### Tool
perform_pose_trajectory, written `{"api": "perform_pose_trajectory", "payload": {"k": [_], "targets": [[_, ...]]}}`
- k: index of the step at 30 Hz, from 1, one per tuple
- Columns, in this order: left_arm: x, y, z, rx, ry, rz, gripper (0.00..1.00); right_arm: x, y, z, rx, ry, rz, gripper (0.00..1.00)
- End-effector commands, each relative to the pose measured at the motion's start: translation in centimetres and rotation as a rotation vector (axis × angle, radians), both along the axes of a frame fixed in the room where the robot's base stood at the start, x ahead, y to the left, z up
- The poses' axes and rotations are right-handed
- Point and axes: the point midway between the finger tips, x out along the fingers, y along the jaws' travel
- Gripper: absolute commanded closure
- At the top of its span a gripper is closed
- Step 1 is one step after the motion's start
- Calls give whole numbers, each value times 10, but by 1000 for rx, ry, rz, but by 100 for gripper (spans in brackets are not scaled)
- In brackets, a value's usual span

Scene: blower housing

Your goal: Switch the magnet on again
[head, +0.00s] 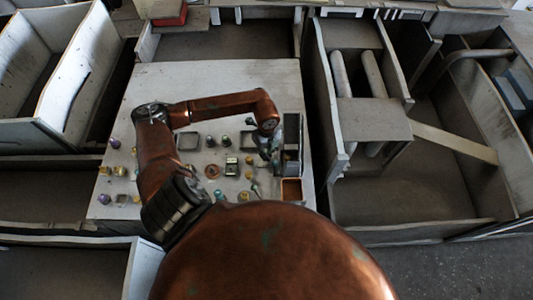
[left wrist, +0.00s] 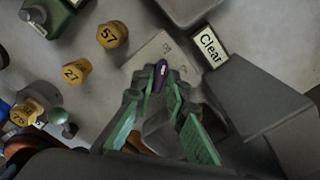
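In the left wrist view a small purple-tipped piece (left wrist: 160,76) stands up over a pale plate (left wrist: 140,58) with faint markings. A sign reading "Clear" (left wrist: 209,46) is to its right. My left gripper (left wrist: 161,88) has green-padded fingers, its tips close on either side of the purple piece. I cannot tell whether they touch it. In the head view my left gripper (head: 265,148) is low over the right side of the pale work table (head: 225,80), partly hidden by my arm. No part is clearly readable as the magnet. My right gripper is not in view.
Numbered yellow knobs (left wrist: 112,34) stand left of the gripper in the left wrist view. Several small parts cover the table's near half. An orange tray (head: 291,189) and a dark bin (head: 291,132) sit at its right edge. The table's far half is clear.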

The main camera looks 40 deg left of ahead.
Motion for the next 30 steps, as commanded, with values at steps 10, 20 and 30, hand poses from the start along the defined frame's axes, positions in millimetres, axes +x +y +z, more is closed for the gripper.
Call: {"api": "perform_pose_trajectory", "payload": {"k": [10, 20, 30], "targets": [[0, 0, 0, 0, 0, -1, 100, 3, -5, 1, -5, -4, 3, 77], [1, 1, -2, 2, -2, -233, 100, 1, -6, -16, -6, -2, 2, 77], [0, 0, 0, 1, 0, -422, 100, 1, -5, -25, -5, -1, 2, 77]]}}
